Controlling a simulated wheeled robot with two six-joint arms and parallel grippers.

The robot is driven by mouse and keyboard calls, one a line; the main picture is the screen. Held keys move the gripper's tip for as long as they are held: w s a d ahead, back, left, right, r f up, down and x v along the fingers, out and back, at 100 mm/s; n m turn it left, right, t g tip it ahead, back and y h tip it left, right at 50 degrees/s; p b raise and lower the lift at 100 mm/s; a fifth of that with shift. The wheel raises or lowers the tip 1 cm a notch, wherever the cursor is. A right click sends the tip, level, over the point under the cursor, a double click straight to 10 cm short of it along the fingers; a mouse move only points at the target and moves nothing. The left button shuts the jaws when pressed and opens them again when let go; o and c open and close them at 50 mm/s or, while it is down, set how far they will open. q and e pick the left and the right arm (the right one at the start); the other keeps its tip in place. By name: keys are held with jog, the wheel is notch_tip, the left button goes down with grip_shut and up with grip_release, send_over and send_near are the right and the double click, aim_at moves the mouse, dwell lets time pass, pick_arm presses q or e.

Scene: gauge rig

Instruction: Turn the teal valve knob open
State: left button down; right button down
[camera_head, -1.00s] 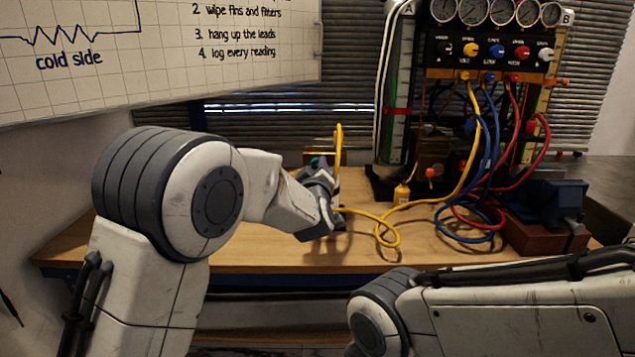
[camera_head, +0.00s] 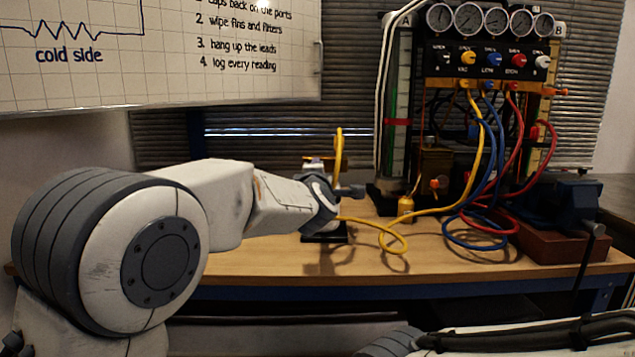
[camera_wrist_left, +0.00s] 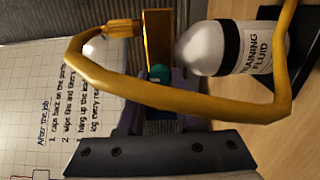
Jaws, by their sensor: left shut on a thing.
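The teal valve knob (camera_wrist_left: 158,73) shows only as a small patch in the left wrist view, in front of a brass block (camera_wrist_left: 158,35). My left gripper (camera_wrist_left: 158,100) is shut on the knob, its dark fingers on either side. The yellow hose (camera_wrist_left: 190,98) loops across the wrist view in front of the fingers and hides part of them. In the head view my left gripper (camera_head: 335,190) is at the small stand on the bench, by the upright yellow hose (camera_head: 339,150); the knob is hidden there. My right gripper is not in view.
A white bottle (camera_wrist_left: 218,48) marked "FLUID" is close beside the brass block. The gauge rig (camera_head: 490,60) stands at the back right with yellow, blue and red hoses. The front of the bench (camera_head: 400,262) is clear.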

pick_arm(q)
jog(key=shift+f+n+b, duration=0.1)
jog(key=shift+n+b, duration=0.3)
jog(key=shift+n, duration=0.2)
jog(key=c, duration=0.6)
grip_release()
jog(key=shift+a, duration=0.1)
jog(key=shift+o, duration=0.2)
jog(key=s, duration=1)
jog(key=shift+s+a, duration=0.2)
